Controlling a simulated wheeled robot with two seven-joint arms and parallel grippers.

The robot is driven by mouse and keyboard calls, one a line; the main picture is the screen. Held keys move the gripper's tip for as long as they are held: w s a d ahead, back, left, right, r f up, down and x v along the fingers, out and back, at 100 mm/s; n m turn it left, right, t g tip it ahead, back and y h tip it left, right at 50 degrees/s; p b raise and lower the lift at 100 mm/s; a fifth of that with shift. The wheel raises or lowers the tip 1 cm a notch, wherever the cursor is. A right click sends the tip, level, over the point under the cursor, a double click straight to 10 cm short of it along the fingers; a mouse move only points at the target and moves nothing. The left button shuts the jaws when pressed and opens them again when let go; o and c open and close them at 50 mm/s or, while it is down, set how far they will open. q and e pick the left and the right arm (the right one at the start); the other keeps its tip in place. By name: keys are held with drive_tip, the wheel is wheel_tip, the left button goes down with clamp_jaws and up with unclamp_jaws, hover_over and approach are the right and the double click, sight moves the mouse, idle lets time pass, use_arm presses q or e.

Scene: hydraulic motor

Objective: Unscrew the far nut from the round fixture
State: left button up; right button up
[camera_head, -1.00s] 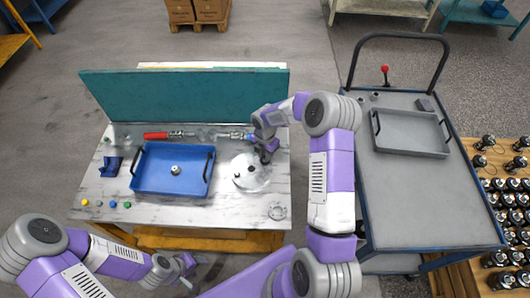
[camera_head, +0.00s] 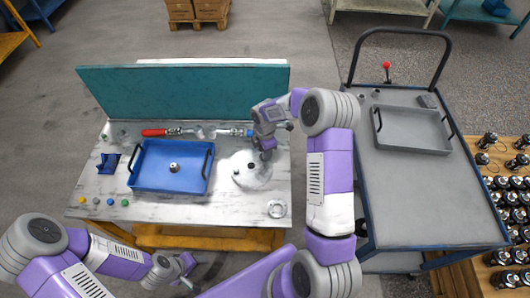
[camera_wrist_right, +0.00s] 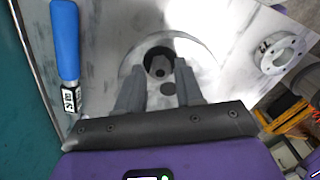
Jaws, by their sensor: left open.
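The round fixture (camera_head: 262,181) is a pale disc on the right half of the white table. Two small dark nuts show on it in the head view, a far one (camera_head: 251,165) and a near one (camera_head: 236,172). My right gripper (camera_head: 266,157) is low at the fixture's far right side. In the right wrist view, a dark hexagonal nut (camera_wrist_right: 158,62) with a hole sits between my right fingertips (camera_wrist_right: 161,75); I cannot tell whether they touch it. A dark round spot lies just below. My left gripper (camera_head: 187,265) is open and empty, off the table's front edge.
A blue tray (camera_head: 145,180) with a small part in it stands left of the fixture. A flanged ring (camera_head: 277,209) lies front right. A red-handled tool (camera_head: 154,132) and a blue-handled tool (camera_wrist_right: 66,40) lie along the teal back panel (camera_head: 185,95). A grey cart (camera_head: 425,210) stands at right.

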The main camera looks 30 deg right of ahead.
drive_tip(key=m+b, duration=0.1)
drive_tip(key=m, duration=0.3)
drive_tip(key=shift+m, duration=0.3)
idle(0.3)
clamp_jaws()
drive_tip(key=shift+n, duration=0.4)
unclamp_jaws()
